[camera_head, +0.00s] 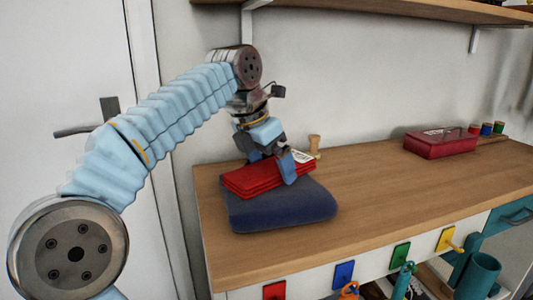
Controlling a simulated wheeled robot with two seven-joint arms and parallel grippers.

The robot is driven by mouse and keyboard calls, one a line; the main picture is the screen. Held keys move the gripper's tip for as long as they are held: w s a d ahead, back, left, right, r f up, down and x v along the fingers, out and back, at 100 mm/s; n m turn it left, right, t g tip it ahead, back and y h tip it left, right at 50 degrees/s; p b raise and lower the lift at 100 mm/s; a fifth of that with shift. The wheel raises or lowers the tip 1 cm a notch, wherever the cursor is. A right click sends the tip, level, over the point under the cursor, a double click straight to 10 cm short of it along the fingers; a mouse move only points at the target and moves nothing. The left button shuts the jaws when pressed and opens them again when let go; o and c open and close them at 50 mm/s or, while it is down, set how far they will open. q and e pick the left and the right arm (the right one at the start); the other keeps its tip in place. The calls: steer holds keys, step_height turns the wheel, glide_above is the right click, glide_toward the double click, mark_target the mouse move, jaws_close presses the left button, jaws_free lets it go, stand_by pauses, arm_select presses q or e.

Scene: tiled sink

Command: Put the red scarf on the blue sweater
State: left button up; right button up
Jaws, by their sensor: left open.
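The folded red scarf (256,181) lies on top of the folded dark blue sweater (282,211), toward its back left part. A white label shows at the scarf's right end. The sweater lies flat on the wooden counter near its left end. My left gripper (272,165) points down over the scarf's right part. Its jaws are open, with one finger in front of the scarf's near side and the other at its back edge. My right gripper is not in view.
A small wooden spool (314,146) stands just behind the gripper. A dark red box (440,142) and several coloured spools (487,128) stand at the back right of the counter (390,205). The middle of the counter is clear. A shelf (400,10) hangs above.

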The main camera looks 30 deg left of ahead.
arm_select(q)
steer(key=v, duration=1.2)
steer(key=shift+r, duration=0.1)
